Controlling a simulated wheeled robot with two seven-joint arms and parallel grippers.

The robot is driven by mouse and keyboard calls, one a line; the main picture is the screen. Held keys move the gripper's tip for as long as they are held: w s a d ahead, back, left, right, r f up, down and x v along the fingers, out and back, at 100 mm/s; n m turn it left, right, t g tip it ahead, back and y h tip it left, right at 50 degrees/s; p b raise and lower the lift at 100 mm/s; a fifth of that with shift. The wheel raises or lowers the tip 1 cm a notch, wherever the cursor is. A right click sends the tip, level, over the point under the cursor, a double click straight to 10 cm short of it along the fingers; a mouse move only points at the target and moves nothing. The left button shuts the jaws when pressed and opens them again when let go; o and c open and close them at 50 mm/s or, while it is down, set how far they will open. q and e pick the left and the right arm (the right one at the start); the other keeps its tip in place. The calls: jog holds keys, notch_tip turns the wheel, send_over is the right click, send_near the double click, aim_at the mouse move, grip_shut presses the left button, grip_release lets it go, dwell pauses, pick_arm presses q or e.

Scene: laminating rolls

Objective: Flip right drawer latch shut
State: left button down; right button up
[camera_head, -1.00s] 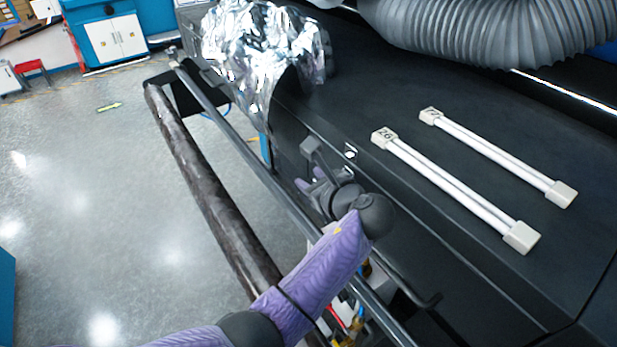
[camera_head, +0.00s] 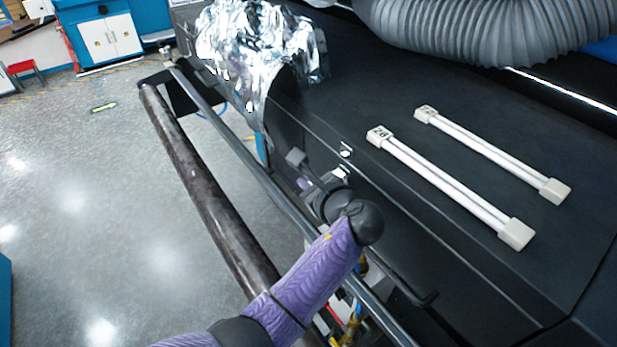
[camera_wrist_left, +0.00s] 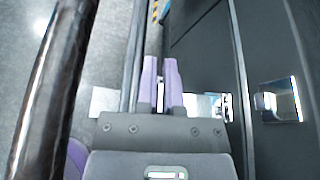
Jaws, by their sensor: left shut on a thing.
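My left gripper (camera_head: 303,184) is at the front face of the black machine, its wrist partly covering the fingers in the head view. In the left wrist view its two purple fingers (camera_wrist_left: 161,85) are close together with a thin pale strip between them. A shiny metal latch piece (camera_wrist_left: 208,106) shows just right of the fingers and seems to run behind them, so the exact grip on the latch is hard to see. A separate square metal plate (camera_wrist_left: 280,100) lies farther right on the black panel. My right gripper is not in view.
A dark roll (camera_head: 205,192) and a thin grey bar (camera_head: 228,135) run along the machine's front, close to my left arm. Crumpled foil (camera_head: 255,50) covers the machine's far end. Two white tube lamps (camera_head: 455,190) (camera_head: 493,153) lie on top below a grey hose (camera_head: 485,30).

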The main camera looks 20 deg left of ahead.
pick_arm(q)
jog(key=w+d+f+n+t+b, duration=0.3)
jog(key=f+n+t+b, duration=0.2)
jog(key=n+b, duration=0.6)
jog(key=f+b, duration=0.1)
jog(key=b, duration=0.4)
jog(key=shift+w+t+h, duration=0.3)
jog(key=shift+t+h, duration=0.1)
jog(key=c, duration=0.8)
grip_release()
jog(key=shift+o, duration=0.2)
